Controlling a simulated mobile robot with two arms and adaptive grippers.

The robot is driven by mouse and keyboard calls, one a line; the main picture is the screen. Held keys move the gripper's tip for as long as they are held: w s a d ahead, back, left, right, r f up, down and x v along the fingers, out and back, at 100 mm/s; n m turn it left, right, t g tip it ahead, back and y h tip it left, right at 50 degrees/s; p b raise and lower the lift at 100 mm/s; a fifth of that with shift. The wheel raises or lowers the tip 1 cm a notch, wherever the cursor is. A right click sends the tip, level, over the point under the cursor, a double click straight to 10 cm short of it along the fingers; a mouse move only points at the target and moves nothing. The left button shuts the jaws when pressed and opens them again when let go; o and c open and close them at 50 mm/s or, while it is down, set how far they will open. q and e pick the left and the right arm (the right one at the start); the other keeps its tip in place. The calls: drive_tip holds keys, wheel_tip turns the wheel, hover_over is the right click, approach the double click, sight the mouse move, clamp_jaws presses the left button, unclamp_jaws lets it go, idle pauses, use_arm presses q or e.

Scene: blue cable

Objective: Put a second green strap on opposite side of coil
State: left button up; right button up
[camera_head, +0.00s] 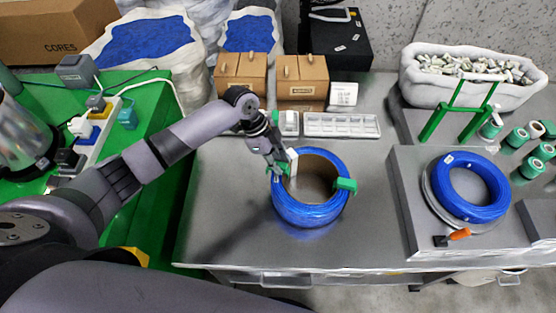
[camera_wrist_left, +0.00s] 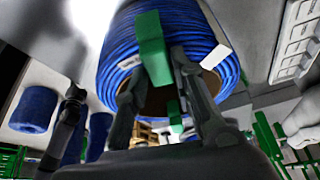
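A coil of blue cable (camera_head: 308,214) lies on the metal table. One green strap (camera_head: 346,185) is on its right side. My left gripper (camera_head: 281,168) is at the coil's upper left side. A second green strap (camera_wrist_left: 152,48) shows against the coil (camera_wrist_left: 118,50) in the left wrist view, between the converging fingertips of my left gripper (camera_wrist_left: 160,62), which look shut on it. Another bit of green (camera_wrist_left: 175,112) shows through the coil's opening. Whether the held strap is fully around the cable is hidden. My right gripper is not in view.
Green rolls (camera_head: 530,168) and a green stand (camera_head: 458,122) are behind. Boxes (camera_head: 302,80) and a compartment tray (camera_head: 341,125) stand behind the coil. The table front is clear.

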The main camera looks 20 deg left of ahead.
use_arm(q)
drive_tip(key=shift+o, duration=0.5)
drive_tip(key=o, duration=0.5)
drive_tip(key=shift+c, duration=0.2)
drive_tip(key=shift+r+p, duration=3.35)
drive_tip(key=shift+r, duration=0.25)
drive_tip(key=shift+f, duration=0.1)
